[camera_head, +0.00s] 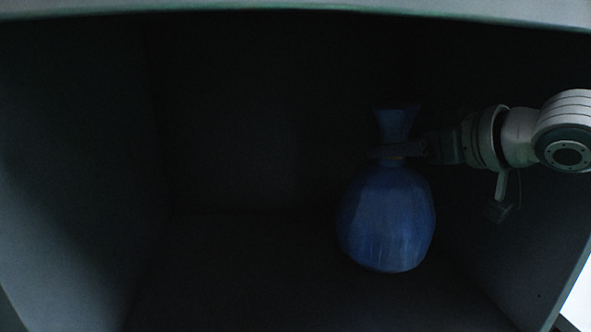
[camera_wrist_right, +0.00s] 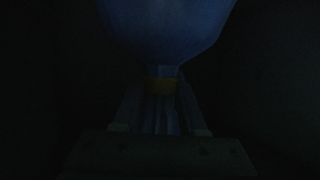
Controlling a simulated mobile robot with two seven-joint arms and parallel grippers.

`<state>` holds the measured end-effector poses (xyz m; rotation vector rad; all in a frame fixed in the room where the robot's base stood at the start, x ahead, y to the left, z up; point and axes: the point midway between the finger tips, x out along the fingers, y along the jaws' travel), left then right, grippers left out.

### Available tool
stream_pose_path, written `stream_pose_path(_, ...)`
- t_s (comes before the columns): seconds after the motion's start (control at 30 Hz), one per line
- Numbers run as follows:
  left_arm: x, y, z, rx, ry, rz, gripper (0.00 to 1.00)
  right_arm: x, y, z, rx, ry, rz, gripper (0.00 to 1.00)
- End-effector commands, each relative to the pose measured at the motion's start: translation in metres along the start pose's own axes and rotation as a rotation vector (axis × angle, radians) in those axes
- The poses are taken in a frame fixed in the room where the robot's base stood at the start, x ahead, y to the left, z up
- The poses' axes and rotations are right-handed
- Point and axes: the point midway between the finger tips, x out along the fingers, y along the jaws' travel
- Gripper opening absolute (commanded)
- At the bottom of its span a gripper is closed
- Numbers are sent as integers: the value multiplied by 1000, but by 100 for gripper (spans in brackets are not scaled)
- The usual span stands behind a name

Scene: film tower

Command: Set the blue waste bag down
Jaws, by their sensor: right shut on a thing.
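The blue waste bag (camera_head: 388,222) hangs upright inside a dark box-like space, right of the middle in the head view. It has a round body, a narrow tied neck and a flared top. My right gripper (camera_head: 397,151) comes in from the right and is shut on the bag's neck. The neck lies between the fingers of my right gripper (camera_wrist_right: 160,115). I cannot tell whether the bag's bottom touches the floor. My left gripper is not in view.
The space has a left wall (camera_head: 75,170), a right wall (camera_head: 530,240) close to my right arm, and a dark floor (camera_head: 260,285). A pale top edge (camera_head: 300,10) runs across the front. The floor left of the bag looks clear, though it is very dim.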

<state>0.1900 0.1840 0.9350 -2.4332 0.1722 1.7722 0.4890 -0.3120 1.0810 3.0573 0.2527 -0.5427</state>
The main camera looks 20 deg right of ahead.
Motion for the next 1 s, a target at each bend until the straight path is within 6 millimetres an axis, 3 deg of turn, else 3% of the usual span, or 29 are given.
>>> stream_pose_path(0.27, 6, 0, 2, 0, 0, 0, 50, 12, 0, 32, 1, 1, 1, 0)
stream_pose_path(0.6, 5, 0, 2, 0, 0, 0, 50, 18, 1, 37, -2, 3, -1, 0)
stream_pose_path(0.63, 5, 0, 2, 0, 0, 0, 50, 18, 1, 39, -2, 0, -1, 42)
stream_pose_path(0.9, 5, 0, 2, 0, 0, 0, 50, 18, 1, 38, -2, 0, -1, 72)
stream_pose_path(1.0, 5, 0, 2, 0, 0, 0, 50, 18, 1, 38, -2, 0, -1, 72)
